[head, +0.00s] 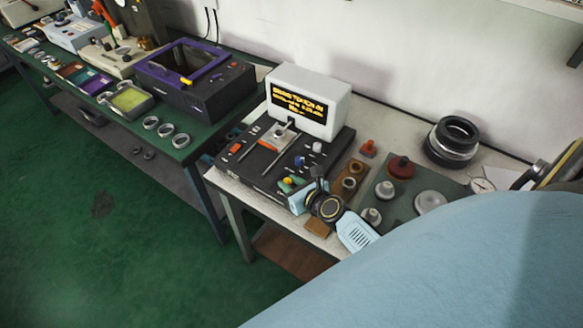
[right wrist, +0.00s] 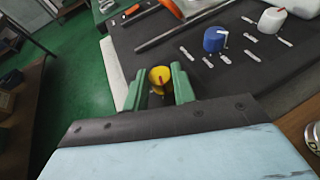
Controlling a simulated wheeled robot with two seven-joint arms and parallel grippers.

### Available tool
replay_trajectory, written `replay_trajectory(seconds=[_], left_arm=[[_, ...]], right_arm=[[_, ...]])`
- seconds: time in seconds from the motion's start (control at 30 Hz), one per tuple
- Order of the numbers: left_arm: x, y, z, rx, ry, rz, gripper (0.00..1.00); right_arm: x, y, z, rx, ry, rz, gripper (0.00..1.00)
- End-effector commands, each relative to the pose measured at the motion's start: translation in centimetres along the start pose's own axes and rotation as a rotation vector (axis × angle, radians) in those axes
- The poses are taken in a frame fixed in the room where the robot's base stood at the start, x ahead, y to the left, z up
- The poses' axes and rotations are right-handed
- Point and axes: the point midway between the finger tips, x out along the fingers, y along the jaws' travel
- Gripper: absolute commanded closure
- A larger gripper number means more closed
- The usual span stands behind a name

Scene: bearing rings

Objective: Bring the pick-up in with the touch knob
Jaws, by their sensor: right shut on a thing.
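The tester is a dark box (head: 262,176) on the white table, with a white display housing (head: 335,108) showing amber text. A metal plate with a small dark part (head: 280,137) sits on its top; I cannot tell for sure which part is the pick-up. A yellow knob (right wrist: 160,76) with a red mark is at the box's near edge. A blue knob (right wrist: 215,39) and a white knob (right wrist: 272,20) stand further along, with pale labels beside them. My right gripper (head: 289,184) has its green fingers shut on the yellow knob. My left gripper is not in view.
A green mat (head: 393,165) with several pots and a wooden block with rings (head: 352,180) lie right of the tester. A large black ring (head: 452,140) stands behind. A purple-framed machine (head: 190,65) and several steel rings (head: 166,130) are on the left bench.

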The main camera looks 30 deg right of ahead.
Motion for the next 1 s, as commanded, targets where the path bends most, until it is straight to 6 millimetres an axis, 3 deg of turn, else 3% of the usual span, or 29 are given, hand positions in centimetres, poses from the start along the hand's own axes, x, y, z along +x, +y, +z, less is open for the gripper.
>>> replay_trajectory(seconds=[0.1, 0.27, 0.7, 1.0], left_arm=[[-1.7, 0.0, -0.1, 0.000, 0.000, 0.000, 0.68], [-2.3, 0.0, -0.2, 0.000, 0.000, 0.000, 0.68], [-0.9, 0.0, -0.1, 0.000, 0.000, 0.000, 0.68], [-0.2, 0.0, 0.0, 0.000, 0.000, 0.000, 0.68]], right_arm=[[-0.1, 0.6, 0.2, 0.056, -0.001, -0.099, 0.97], [0.0, 0.7, 0.0, 0.108, -0.007, -0.237, 0.97], [0.4, 1.0, -0.3, 0.229, -0.021, -0.541, 0.97], [0.4, 1.1, -0.1, 0.265, -0.025, -0.632, 0.97]])
